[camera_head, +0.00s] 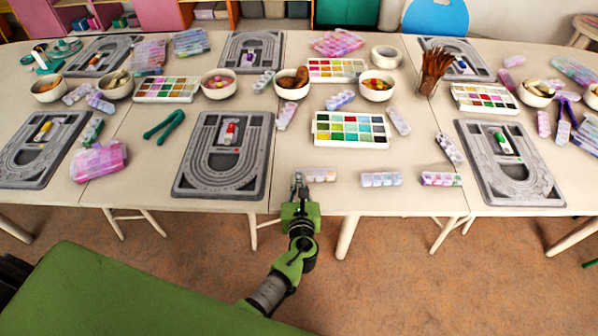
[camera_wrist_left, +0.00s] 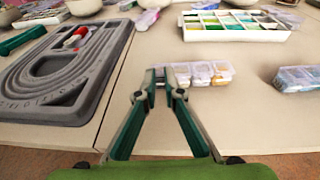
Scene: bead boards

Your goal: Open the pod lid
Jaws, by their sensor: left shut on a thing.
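A small clear bead pod (camera_head: 320,175) with several compartments lies near the table's front edge; it also shows in the left wrist view (camera_wrist_left: 208,73). My left gripper (camera_head: 298,178) comes over the front edge to the pod's left end. In the left wrist view its two fingertips (camera_wrist_left: 162,77) are close together with the pod's left end at them. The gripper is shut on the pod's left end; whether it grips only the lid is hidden. The pod's lid looks closed. My right gripper is not in view.
A grey bead board (camera_head: 188,182) lies left of the pod, and a palette of coloured squares (camera_head: 350,143) lies behind it. Two similar pods (camera_head: 381,180) (camera_head: 441,179) lie to the right. Bare table surrounds the pod.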

